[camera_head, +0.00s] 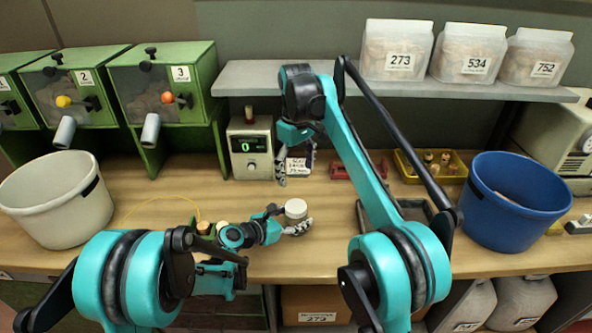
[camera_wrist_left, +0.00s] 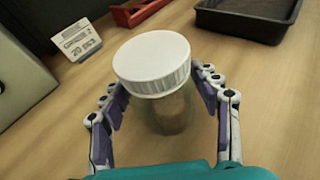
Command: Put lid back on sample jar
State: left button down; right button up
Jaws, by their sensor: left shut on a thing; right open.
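The sample jar (camera_wrist_left: 172,112) is clear, with brownish contents, and stands on the bench in the left wrist view. The white ribbed lid (camera_wrist_left: 152,65) sits over its mouth; I cannot tell whether it is fully seated. In the head view the white lid (camera_head: 296,207) shows at the bench middle. My left gripper (camera_head: 292,222) is shut around the jar, a finger on each side, also in the left wrist view (camera_wrist_left: 165,100).
A grey display box (camera_head: 250,150) and a small label card (camera_head: 298,167) stand behind the jar. A black tray (camera_wrist_left: 250,15) and a red holder (camera_wrist_left: 135,10) lie beyond it. A white bucket (camera_head: 55,200) is left, a blue bucket (camera_head: 515,200) right. A yellow tray (camera_head: 430,165) holds corks.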

pick_arm(q)
jog(key=shift+c, duration=1.6)
grip_release()
jog(key=v, duration=1.2)
pick_arm(e)
jog(key=s+d+m+t, duration=0.3)
jog(key=s+d+m, duration=0.1)
jog(key=s+d, duration=0.75)
pick_arm(q)
jog(key=s+a+m+g+y, duration=0.1)
jog(key=s+a+m+y, duration=0.4)
jog(key=s+m, duration=0.5)
jog(key=s+a+m+g+y, duration=0.1)
jog(key=s+a+m+y, duration=0.3)
jog(key=s+m, duration=0.6)
jog(key=a+m, duration=0.1)
jog(key=m, duration=0.6)
jog(key=shift+s+g+y, duration=0.2)
jog(key=shift+g+y, duration=0.1)
jog(key=shift+y, duration=0.1)
pick_arm(e)
jog(key=s+d+f+m+t, duration=0.2)
jog(key=s+d+f, duration=0.1)
jog(key=s+f, duration=0.3)
jog(key=s+d+f+m+t, duration=0.2)
jog(key=s+f, duration=0.5)
jog(key=s, duration=0.4)
jog(key=shift+d+f+m, duration=0.3)
jog(key=shift+d+m, duration=0.2)
jog(key=shift+d, duration=0.1)
